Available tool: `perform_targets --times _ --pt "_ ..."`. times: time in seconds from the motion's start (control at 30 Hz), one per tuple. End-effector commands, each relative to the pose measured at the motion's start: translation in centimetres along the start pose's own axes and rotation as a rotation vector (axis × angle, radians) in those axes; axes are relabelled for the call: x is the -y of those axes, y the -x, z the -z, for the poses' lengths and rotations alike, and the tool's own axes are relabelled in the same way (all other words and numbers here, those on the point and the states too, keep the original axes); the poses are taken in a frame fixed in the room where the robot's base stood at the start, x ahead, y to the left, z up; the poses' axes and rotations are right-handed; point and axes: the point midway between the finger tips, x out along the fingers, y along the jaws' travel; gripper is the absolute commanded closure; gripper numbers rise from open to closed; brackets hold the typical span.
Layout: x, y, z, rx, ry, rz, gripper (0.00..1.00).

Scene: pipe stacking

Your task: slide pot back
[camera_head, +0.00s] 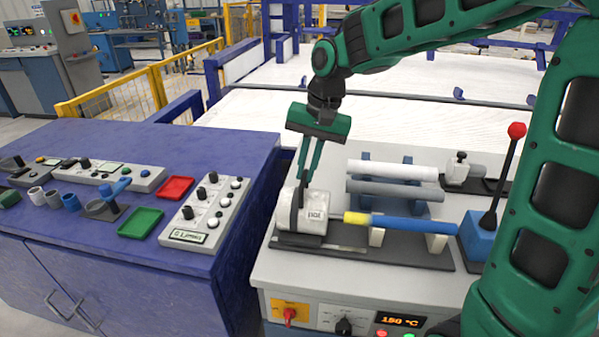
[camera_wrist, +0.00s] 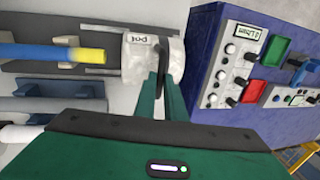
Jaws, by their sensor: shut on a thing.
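The pot (camera_head: 312,213) is a white-grey block with a small printed label, on a dark rail (camera_head: 350,250) at the left of the grey machine. My gripper (camera_head: 302,195) reaches down from above and is shut on the pot's dark upright part. In the wrist view the pot (camera_wrist: 138,60) shows at top centre, with my gripper's green fingers (camera_wrist: 163,75) at its dark part. A blue pipe with a yellow end (camera_head: 400,226) lies on supports right of the pot, its yellow tip close to the pot's face.
White and grey pipes (camera_head: 395,190) lie on a rack behind the blue pipe. A red-knobbed lever (camera_head: 500,180) stands at right. A blue bench (camera_head: 110,215) at left holds red and green trays, control panels and small fittings. The machine front reads 150 °C.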

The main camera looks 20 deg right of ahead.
Motion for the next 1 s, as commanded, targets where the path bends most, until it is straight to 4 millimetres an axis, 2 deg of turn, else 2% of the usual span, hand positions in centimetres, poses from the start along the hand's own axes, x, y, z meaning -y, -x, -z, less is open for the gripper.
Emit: perform_targets --times 0.2,0.23,0.3,0.67,0.77,1.0 --pt "0.6 0.1 0.0 -0.005 0.010 0.010 1.00" --pt "0.6 0.1 0.0 -0.005 0.010 0.011 0.88" --pt "0.6 0.1 0.0 -0.005 0.011 0.010 0.71" --pt "0.2 0.4 0.1 -0.004 0.005 0.007 0.71" --pt "0.2 1.3 0.1 -0.004 0.005 0.007 0.71" --pt "0.2 5.7 0.2 -0.006 0.005 0.008 0.71"
